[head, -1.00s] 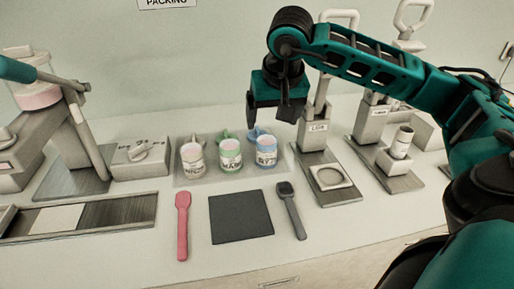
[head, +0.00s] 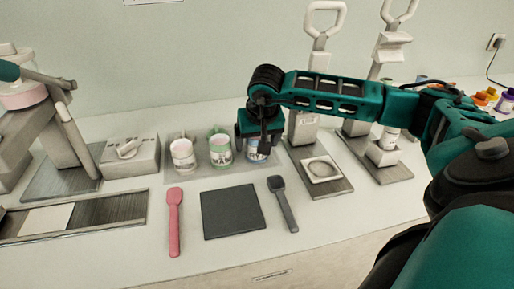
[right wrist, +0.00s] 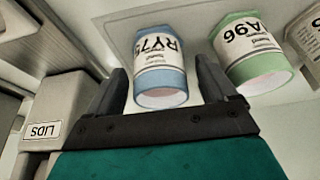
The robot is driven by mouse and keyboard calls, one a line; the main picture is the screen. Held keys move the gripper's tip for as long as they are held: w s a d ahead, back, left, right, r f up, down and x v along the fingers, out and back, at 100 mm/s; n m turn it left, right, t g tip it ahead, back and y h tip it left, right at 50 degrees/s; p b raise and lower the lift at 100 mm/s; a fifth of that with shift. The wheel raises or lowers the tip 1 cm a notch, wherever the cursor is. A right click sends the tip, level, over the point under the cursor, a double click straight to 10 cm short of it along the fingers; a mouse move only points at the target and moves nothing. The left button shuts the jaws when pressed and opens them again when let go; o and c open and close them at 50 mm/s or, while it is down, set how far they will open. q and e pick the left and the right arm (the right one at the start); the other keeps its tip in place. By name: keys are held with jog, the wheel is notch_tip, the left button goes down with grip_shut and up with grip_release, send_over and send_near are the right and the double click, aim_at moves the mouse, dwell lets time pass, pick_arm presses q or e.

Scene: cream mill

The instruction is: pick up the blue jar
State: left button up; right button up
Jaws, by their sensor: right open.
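The blue jar (head: 251,156) stands upright at the right end of a row of three jars, partly hidden behind my right gripper (head: 262,150) in the head view. In the right wrist view the blue jar (right wrist: 161,80) has a white label reading "RY75" and sits between the two spread fingers of my right gripper (right wrist: 160,68). The fingers are open, one on each side of it, and I cannot tell whether either touches it. My left gripper is not in view.
A dark mat (head: 233,212), a pink spatula (head: 174,220) and a grey spatula (head: 282,205) lie in front. A lever press (head: 303,125) stands to the right.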

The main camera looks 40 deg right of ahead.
jog(key=c, duration=1.1)
jog(key=shift+r, duration=0.15)
jog(key=shift+r, duration=0.2)
notch_tip(320, 180, up, 19)
jog(key=p, duration=0.1)
jog(key=shift+r+p, duration=0.2)
jog(key=shift+p, duration=0.2)
